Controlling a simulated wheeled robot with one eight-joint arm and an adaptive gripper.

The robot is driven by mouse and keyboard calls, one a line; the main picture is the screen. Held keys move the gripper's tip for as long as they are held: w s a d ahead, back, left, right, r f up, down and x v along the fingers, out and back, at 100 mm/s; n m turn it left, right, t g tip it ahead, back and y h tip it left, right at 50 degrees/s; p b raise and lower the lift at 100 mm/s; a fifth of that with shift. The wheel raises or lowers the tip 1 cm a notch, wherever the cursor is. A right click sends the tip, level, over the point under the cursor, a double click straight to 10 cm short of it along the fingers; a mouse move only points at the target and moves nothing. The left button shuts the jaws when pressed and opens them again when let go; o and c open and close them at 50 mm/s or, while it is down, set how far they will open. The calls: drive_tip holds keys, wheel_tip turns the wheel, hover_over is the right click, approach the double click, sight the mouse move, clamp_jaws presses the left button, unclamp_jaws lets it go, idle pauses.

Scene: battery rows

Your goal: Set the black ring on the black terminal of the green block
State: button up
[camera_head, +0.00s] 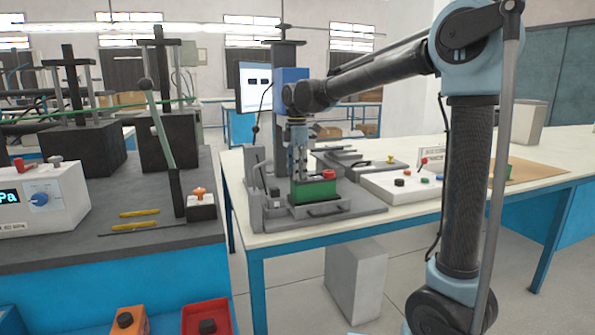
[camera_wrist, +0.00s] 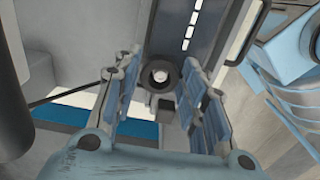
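The green block (camera_head: 315,190) sits in a grey fixture on the white table, with a red terminal (camera_head: 329,175) on its right end. My gripper (camera_head: 298,172) points down over the block's left part and hides that end. I cannot make out the black terminal there. In the wrist view, a black ring (camera_wrist: 146,74) with a pale centre lies between the fingertips of my gripper (camera_wrist: 161,76), which appear closed on its sides. No green shows in that view, so I cannot tell whether the ring touches the terminal.
A white board (camera_head: 380,187) with coloured knobs lies to the right. On the left bench stand dark presses (camera_head: 165,150) and a white meter (camera_head: 60,205). A red tray (camera_head: 188,322) is at the bottom.

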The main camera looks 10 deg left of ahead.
drive_tip(key=shift+o, duration=0.5)
drive_tip(key=shift+r, duration=0.1)
wheel_tip(320, 180, up, 12)
drive_tip(key=s+d+f+m, duration=0.1)
drive_tip(key=d+f+m, duration=0.15)
drive_tip(key=d, duration=0.55)
drive_tip(key=s+d+f+m, duration=0.1)
drive_tip(key=d+f+m, duration=0.1)
drive_tip(key=d+m, duration=0.35)
drive_tip(key=s+d+f+m+t, duration=0.1)
drive_tip(key=s+d+f+m, duration=0.4)
drive_tip(key=s+d+f, duration=0.45)
drive_tip(key=s+d+f+m+t, duration=0.1)
drive_tip(key=s+d+f+m, duration=0.4)
drive_tip(key=d, duration=0.7)
drive_tip(key=s+d+f+m, duration=0.2)
drive_tip(key=s+f+m, duration=0.1)
drive_tip(key=f, duration=0.3)
drive_tip(key=s+d+f+m, duration=0.3)
drive_tip(key=s+f, duration=0.1)
drive_tip(key=f, duration=0.3)
drive_tip(key=shift+d, duration=0.2)
